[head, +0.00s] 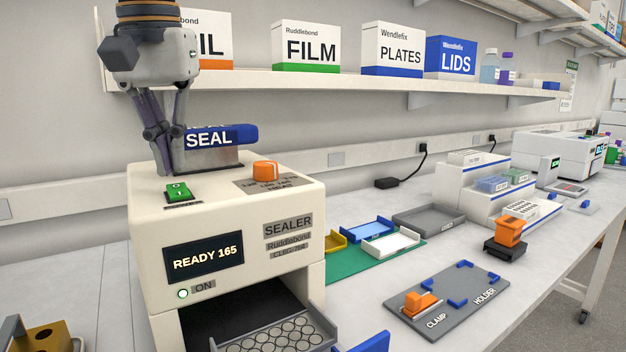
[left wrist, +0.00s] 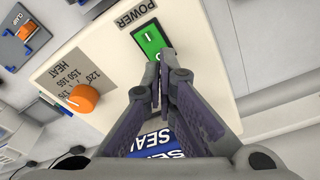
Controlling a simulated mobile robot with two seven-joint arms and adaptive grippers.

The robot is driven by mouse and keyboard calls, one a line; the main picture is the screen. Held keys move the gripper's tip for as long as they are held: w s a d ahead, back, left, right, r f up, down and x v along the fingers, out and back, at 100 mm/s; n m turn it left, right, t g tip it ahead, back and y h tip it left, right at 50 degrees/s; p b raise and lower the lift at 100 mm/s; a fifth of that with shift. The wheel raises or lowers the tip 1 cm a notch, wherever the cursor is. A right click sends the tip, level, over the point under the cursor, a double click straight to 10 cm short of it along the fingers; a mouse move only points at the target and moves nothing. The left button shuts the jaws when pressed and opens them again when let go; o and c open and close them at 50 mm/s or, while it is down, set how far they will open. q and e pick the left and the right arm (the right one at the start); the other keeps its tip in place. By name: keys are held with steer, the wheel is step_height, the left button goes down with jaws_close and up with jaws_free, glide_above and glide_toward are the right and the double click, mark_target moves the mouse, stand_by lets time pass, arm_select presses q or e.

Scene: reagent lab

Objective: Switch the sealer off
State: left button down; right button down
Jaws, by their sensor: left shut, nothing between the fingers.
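The sealer (head: 300,205) is a cream box with a dark display reading "READY 165" and a lit lamp marked "ON" (head: 183,294). Its green power switch (head: 178,191) is on top at the left; it also shows in the left wrist view (left wrist: 149,40) under the word "POWER", with marks "I" and "O" partly visible. My left gripper (head: 172,172) is shut and empty, pointing down just behind the switch. In the left wrist view its fingertips (left wrist: 161,62) overlap the switch's near edge; I cannot tell if they touch it. My right gripper is not in view.
An orange heat knob (head: 265,171) and the blue "SEAL" bar (head: 228,136) are close to the left gripper. An open drawer (head: 322,325) with a round-welled plate sticks out in front. A shelf (head: 330,84) with boxes runs above. A grey clamp board (head: 470,310) lies to the right.

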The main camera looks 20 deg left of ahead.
mark_target(176, 186)
arm_select(q)
steer(key=shift+f, duration=1.1)
stand_by(0.7)
steer(key=shift+r, duration=3.55)
